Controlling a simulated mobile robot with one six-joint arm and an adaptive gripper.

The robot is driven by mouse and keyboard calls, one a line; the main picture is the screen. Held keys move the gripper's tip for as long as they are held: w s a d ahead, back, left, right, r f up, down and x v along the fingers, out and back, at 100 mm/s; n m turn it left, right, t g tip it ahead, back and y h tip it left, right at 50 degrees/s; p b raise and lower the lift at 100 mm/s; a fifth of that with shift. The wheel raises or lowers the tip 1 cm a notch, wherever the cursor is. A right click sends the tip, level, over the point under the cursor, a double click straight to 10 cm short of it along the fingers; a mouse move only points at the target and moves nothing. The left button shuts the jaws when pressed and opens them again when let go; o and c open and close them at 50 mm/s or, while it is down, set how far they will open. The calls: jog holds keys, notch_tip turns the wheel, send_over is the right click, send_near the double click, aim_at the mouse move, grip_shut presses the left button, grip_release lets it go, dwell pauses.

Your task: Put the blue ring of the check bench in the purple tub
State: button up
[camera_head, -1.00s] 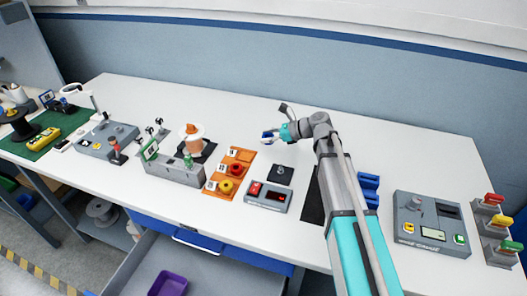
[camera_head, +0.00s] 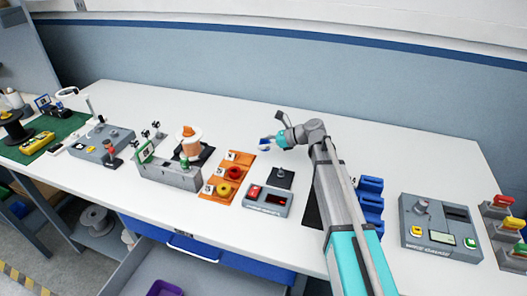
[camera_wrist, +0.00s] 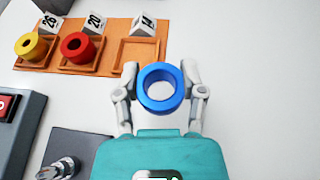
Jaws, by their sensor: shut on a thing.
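My gripper (camera_head: 266,145) is shut on the blue ring (camera_wrist: 160,105). In the wrist view the ring sits between the two grey fingertips, with its hole facing the camera. In the head view the gripper is over the bench, behind the black pad, and the ring (camera_head: 265,140) shows only as a small blue patch. The purple tub (camera_head: 165,288) is in the open drawer below the bench front, mostly cut off by the bottom edge of the head view.
The orange rack (camera_wrist: 140,53) holds a yellow ring (camera_wrist: 30,46) and a red ring (camera_wrist: 78,48); its slot marked 14 is empty. A grey device with a red switch (camera_head: 263,199) stands in front. The open drawer (camera_head: 225,273) juts out below the bench.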

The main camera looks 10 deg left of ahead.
aim_at(264, 156)
jog(key=shift+f, duration=0.15)
jog(key=shift+w+a+f+b, duration=0.2)
jog(key=shift+w+f+b, duration=0.25)
jog(key=shift+b, duration=0.2)
jog(key=shift+s+f+b, duration=0.1)
jog(key=shift+f+b, duration=1.25)
jog(key=shift+f, duration=0.1)
jog(key=shift+f, duration=0.1)
jog(key=o, duration=1.1)
jog(key=shift+o, duration=0.2)
jog(key=shift+r, duration=0.25)
jog(key=p+v, duration=0.4)
jog(key=v, duration=0.8)
jog(key=shift+f+p, duration=0.15)
jog(key=shift+p, duration=0.15)
